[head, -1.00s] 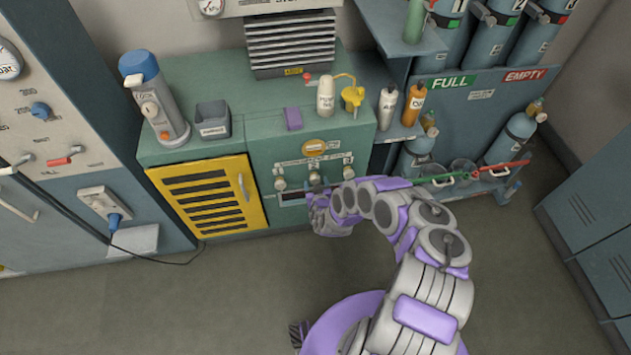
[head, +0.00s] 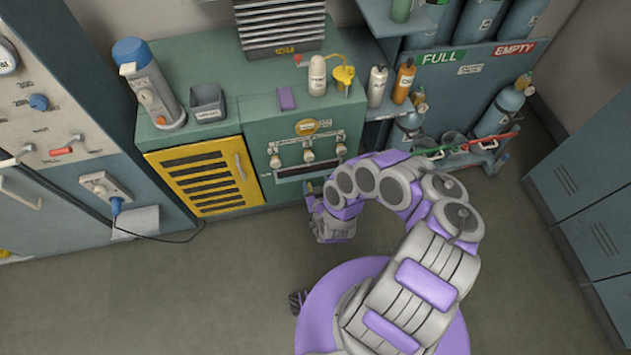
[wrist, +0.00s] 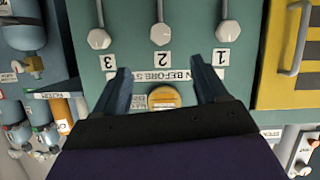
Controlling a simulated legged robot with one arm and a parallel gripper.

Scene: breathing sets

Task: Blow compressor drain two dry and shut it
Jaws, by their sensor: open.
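Drain valve two (head: 308,155) is the middle one of a row of three grey knobs on the green cabinet front. In the wrist view drain two (wrist: 160,34) is above its upside-down label "2" (wrist: 162,58), with a short grey stem pointing up the picture. Drain one (wrist: 228,33) is to its right and drain three (wrist: 98,39) to its left. My gripper (wrist: 162,72) is open and empty. Its fingers are on either side of label 2, apart from the knob. In the head view my gripper (head: 311,194) is low before the cabinet, partly hidden by my arm.
A yellow louvred door (head: 205,177) with a handle is left of the drains. A cylinder rack is at right.

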